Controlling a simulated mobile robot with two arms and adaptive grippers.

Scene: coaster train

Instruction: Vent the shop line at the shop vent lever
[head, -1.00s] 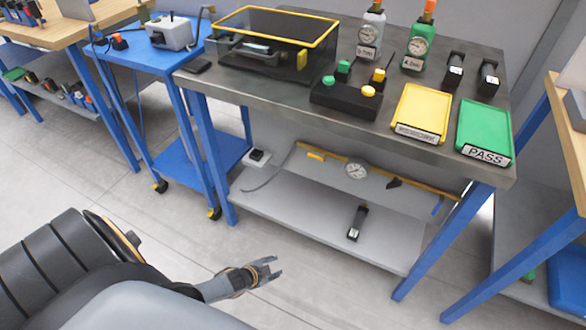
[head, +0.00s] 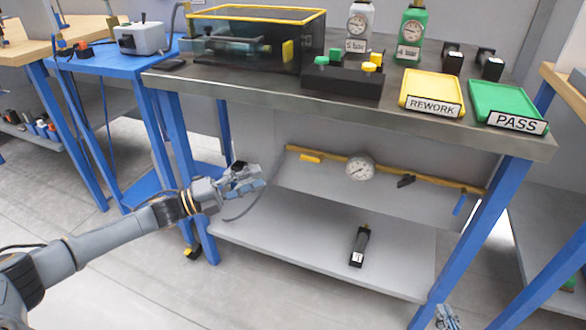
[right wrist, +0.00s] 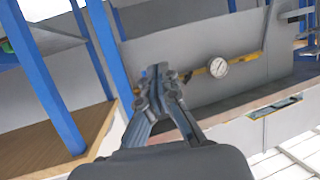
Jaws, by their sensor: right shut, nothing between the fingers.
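A brass pipe (head: 430,180) runs under the steel bench, with a round gauge (head: 360,168) at its middle. It carries a yellow handle (head: 310,158) at the left, a black handle (head: 406,181) right of the gauge and a blue lever (head: 459,205) hanging near the right end. I cannot read which is the shop vent lever. My left gripper (head: 250,180) is open and empty, left of the pipe's left end. My right gripper (head: 445,318) is low at the bottom edge, below the pipe's right end. In the right wrist view it is shut and empty (right wrist: 160,80), with the gauge (right wrist: 218,67) beyond.
Blue bench legs (head: 470,240) stand at the sides. On the bench top are a yellow REWORK tray (head: 432,92), a green PASS tray (head: 505,103) and a black button box (head: 342,82). A blue cart (head: 95,65) stands left.

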